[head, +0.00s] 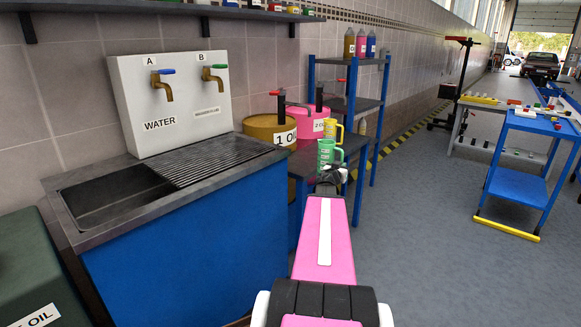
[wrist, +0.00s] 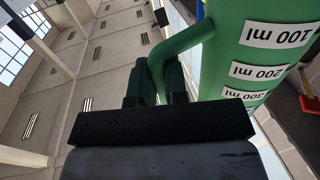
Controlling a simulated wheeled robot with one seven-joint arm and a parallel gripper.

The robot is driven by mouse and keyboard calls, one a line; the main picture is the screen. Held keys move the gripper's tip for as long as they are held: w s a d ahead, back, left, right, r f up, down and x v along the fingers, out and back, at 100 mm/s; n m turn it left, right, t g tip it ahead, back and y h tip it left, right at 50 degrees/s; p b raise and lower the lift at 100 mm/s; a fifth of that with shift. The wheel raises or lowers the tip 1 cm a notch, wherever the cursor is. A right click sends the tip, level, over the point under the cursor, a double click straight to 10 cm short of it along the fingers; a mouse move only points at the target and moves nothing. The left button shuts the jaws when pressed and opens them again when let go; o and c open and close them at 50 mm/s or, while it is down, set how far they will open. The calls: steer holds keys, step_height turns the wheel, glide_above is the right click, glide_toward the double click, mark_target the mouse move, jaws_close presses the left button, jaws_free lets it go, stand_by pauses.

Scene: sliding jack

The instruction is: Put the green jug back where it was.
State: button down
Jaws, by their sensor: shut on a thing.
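The green jug (head: 326,154) shows in the head view just beyond the end of my pink arm, in front of the lower shelf of the blue rack. My gripper (head: 329,176) is at the jug's lower part. In the wrist view the jug (wrist: 255,60) fills the right side, with white labels reading 100 ml, 200 ml and 300 ml. My gripper's fingers (wrist: 162,85) are closed around the jug's green handle. Whether the jug touches the shelf cannot be told, as my gripper hides its base.
A sink counter (head: 190,215) stands to the left. A blue cart (head: 522,185) stands at the right; the floor (head: 430,250) between is clear.

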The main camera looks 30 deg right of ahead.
steer(key=w+a, duration=0.2)
steer(key=w, duration=0.3)
steer(key=w+a, duration=0.2)
steer(key=w, duration=0.4)
steer(key=w+a, duration=0.2)
steer(key=w, duration=0.3)
steer(key=shift+w+a+f, duration=0.1)
steer(key=shift+w+a, duration=0.25)
steer(key=shift+a, duration=0.05)
steer(key=shift+f, duration=0.1)
steer(key=c, duration=1.1)
jaws_free()
steer(key=shift+c, duration=0.2)
steer(key=shift+f, duration=0.1)
